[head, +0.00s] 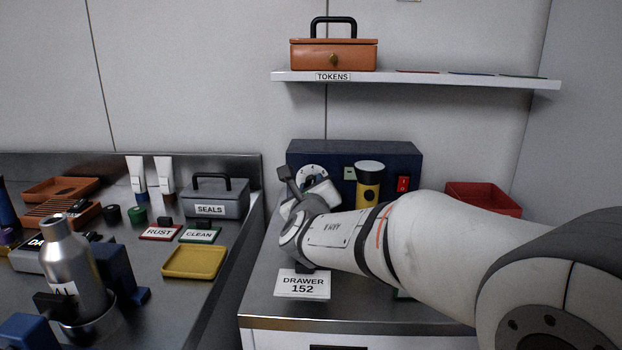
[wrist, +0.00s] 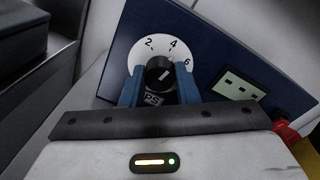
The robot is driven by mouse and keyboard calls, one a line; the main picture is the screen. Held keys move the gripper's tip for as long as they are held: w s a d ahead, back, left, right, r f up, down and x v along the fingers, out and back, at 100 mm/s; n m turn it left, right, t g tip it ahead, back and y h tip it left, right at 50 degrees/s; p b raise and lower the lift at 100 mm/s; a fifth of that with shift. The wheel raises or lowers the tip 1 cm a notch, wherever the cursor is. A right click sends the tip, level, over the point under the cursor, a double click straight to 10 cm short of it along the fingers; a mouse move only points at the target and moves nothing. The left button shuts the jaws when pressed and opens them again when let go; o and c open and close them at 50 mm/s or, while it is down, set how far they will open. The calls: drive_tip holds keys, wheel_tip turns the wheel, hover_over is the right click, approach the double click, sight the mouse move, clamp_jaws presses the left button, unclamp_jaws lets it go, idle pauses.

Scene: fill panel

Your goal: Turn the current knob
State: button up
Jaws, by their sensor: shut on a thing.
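The current knob (wrist: 161,74) is a black round knob with a white pointer line, on a white dial marked 2, 4 and 6 in the wrist view. The pointer line tilts up and to the right, roughly toward the 4 to 6 side. The dial sits on a dark blue panel (head: 404,160). My gripper (wrist: 162,90) has its blue fingers on both sides of the knob and is shut on it. In the head view my wrist covers the knob, and part of the white dial (head: 313,170) shows above it.
The panel also carries a red switch (head: 403,184) and a small display (wrist: 238,86). A red bin (head: 484,199) is to the right. A shelf (head: 430,80) with an orange box (head: 333,55) hangs above.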

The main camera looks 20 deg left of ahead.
drive_tip(key=shift+n+p, duration=0.75)
drive_tip(key=shift+n, duration=0.35)
drive_tip(key=o, duration=1)
drive_tip(key=shift+s, duration=0.15)
drive_tip(key=p+v, duration=0.1)
drive_tip(key=v, duration=0.6)
drive_tip(key=shift+s+d, duration=0.1)
drive_tip(key=shift+s, duration=0.2)
drive_tip(key=shift+r, duration=0.1)
